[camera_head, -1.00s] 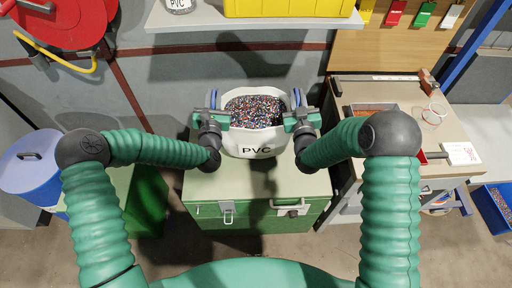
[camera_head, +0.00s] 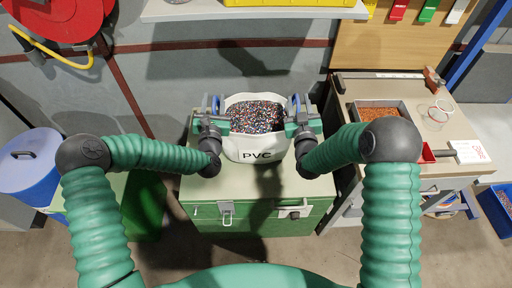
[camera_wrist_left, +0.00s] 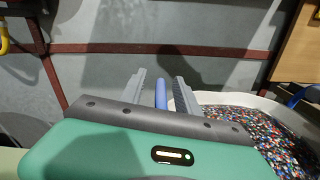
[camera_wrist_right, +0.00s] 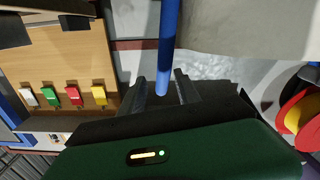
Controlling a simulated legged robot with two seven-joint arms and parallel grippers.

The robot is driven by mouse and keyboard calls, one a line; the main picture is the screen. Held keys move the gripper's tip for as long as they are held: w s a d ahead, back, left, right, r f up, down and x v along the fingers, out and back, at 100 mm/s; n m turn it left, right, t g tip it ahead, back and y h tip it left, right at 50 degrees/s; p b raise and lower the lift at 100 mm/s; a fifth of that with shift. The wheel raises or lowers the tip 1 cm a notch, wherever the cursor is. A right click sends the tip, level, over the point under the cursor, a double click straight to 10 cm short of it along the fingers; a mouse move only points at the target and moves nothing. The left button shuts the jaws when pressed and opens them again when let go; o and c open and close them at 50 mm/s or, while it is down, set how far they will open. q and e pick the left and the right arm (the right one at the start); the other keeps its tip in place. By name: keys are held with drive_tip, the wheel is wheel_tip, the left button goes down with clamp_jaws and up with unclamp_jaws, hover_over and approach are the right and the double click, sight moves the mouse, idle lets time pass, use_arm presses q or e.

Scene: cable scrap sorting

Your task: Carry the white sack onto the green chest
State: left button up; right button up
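The white sack (camera_head: 240,147), marked PVC and full of multicoloured granules (camera_head: 257,117), is upright over the back middle of the green chest's lid (camera_head: 215,190). It looks to rest there, but its underside is hidden. My left gripper (camera_head: 214,108) is at the sack's left side. Its open fingers stand either side of a blue handle (camera_wrist_left: 161,92), with gaps showing. My right gripper (camera_head: 297,109) is at the sack's right side. Its open fingers likewise straddle the other blue handle (camera_wrist_right: 164,70). The chest's lid is shut.
A workbench (camera_head: 425,170) with a tray of orange granules (camera_head: 383,112) stands right of the chest. A blue drum (camera_head: 30,165) is at the left. A shelf (camera_head: 250,13) overhangs behind the sack. The lid's front part is clear.

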use_arm(q)
drive_tip(key=shift+f, duration=0.1)
use_arm(e)
drive_tip(key=shift+a, duration=0.1)
use_arm(q)
drive_tip(key=shift+s+d, duration=0.1)
drive_tip(key=shift+s, duration=0.2)
drive_tip(key=s, duration=1.1)
drive_tip(key=shift+d, duration=0.2)
use_arm(e)
drive_tip(key=s, duration=1.2)
drive_tip(key=shift+d, duration=0.25)
use_arm(q)
drive_tip(key=shift+s, duration=0.1)
